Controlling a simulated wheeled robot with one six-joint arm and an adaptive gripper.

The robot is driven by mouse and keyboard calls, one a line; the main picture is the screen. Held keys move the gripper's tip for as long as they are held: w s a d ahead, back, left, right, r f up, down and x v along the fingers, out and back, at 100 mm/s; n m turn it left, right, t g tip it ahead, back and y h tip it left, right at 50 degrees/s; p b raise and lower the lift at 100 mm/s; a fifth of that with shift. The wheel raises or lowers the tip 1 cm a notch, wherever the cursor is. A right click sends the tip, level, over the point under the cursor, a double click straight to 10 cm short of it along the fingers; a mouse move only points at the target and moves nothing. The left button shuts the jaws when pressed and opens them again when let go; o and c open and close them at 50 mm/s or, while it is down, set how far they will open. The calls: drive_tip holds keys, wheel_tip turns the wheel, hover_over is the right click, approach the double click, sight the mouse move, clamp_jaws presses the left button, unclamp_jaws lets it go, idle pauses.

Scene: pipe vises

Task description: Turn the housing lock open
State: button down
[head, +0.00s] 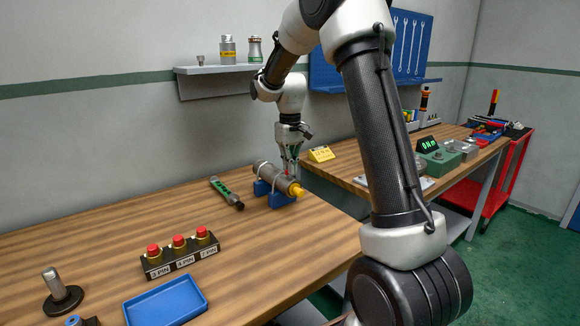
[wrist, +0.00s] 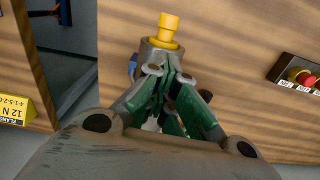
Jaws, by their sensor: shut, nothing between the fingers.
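A grey cylindrical housing (head: 270,174) lies across blue vise supports (head: 281,200) near the far edge of the wooden bench. A yellow stepped end piece (head: 296,190) sticks out of its near right end; it also shows at the top of the wrist view (wrist: 167,32). My gripper (head: 291,172) points down over the housing, near the yellow end. In the wrist view its green fingers (wrist: 168,72) are together, with nothing held between them. They hide much of the housing (wrist: 148,52). I cannot tell whether the fingertips touch it. The lock itself is not clearly visible.
A green and black tool (head: 226,193) lies left of the vise. A black block with red-topped pieces (head: 180,254), a blue tray (head: 166,302) and a metal post (head: 62,291) stand nearer. A yellow sign (head: 321,154) sits on the second bench, across a gap.

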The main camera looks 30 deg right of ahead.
drive_tip(key=shift+n, duration=0.5)
drive_tip(key=c, duration=2.2)
unclamp_jaws()
